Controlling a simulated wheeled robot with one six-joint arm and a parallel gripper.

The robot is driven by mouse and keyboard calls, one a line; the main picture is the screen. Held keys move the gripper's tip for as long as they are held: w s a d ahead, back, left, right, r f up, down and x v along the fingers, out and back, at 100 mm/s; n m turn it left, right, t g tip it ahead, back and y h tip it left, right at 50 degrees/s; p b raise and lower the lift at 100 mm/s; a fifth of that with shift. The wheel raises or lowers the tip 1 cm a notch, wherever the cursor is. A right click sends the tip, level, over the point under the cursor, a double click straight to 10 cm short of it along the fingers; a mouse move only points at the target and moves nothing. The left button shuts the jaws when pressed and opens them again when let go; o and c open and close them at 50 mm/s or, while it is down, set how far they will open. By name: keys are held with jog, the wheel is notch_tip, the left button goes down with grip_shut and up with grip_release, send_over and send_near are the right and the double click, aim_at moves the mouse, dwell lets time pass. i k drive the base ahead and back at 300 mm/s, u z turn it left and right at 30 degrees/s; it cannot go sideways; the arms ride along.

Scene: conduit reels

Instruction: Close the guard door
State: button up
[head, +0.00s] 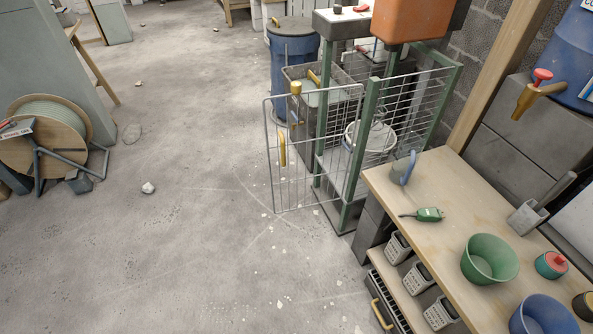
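The guard door (312,150) is a wire-mesh panel with a thin metal frame. It stands open, swung out to the left of a green-framed cage (372,110), with its right edge against the front green post. A yellow upright handle (282,149) is on its free left side. A yellow knob (296,88) shows at the top near that corner. Inside the cage a pale round container (371,137) sits low, partly hidden by mesh. My gripper is not in view.
A workbench (392,182) with pots, a mug and a green tool fills the right. A blue barrel (292,62) and a grey crate (300,72) stand behind the door. A cable reel (40,145) is at left. Open concrete floor with small rubble lies between.

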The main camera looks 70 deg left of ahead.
aim_at(295, 86)
jog(key=z, duration=1.75)
jog(key=i, duration=0.65)
jog(key=u, duration=4.55)
jog(key=i, duration=0.5)
jog(key=z, duration=0.05)
